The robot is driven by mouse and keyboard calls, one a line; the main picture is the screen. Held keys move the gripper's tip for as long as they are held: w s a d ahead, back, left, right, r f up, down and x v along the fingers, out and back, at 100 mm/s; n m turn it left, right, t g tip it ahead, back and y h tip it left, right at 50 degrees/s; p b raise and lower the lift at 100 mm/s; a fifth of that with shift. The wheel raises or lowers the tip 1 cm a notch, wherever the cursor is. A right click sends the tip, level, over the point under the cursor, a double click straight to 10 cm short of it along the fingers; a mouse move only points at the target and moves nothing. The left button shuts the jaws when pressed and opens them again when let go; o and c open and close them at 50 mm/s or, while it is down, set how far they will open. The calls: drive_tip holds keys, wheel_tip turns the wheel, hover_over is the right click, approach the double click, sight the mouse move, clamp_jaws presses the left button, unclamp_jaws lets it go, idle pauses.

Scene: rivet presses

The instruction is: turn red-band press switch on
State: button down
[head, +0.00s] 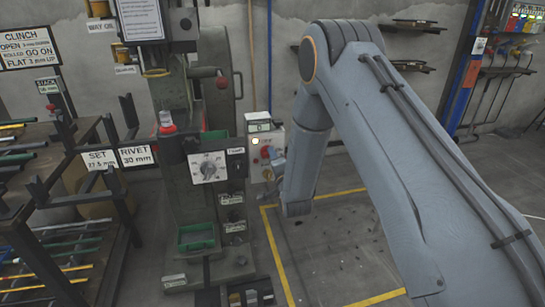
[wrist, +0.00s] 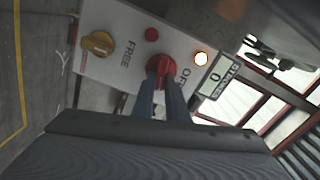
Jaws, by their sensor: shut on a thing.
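The pale switch box (head: 264,140) is on the right side of the grey-green press (head: 184,225) in the head view. In the wrist view, its panel (wrist: 118,66) fills the upper middle, turned on its side. A red rotary knob (wrist: 160,64) sits beside the word OFF. My gripper (wrist: 165,80) is shut on this red knob, one finger on each side. In the head view, my gripper (head: 279,163) is at the box's right side, partly hidden by my arm. A round lamp (wrist: 201,59) glows whitish-orange.
The panel also has a yellow knob (wrist: 98,44), a small red button (wrist: 152,34) and a counter (wrist: 214,78) reading 0. A rack of rods (head: 60,200) stands left of the press. Yellow floor lines (head: 277,255) mark open floor at right.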

drive_tip(key=shift+f+m, duration=0.15)
drive_tip(key=shift+m, duration=1.35)
drive_tip(key=c, duration=1.8)
unclamp_jaws()
drive_tip(key=shift+o, duration=0.2)
drive_tip(key=shift+s+d, duration=0.1)
drive_tip(key=v, duration=0.7)
drive_tip(key=shift+s, duration=0.3)
drive_tip(key=shift+d, duration=0.15)
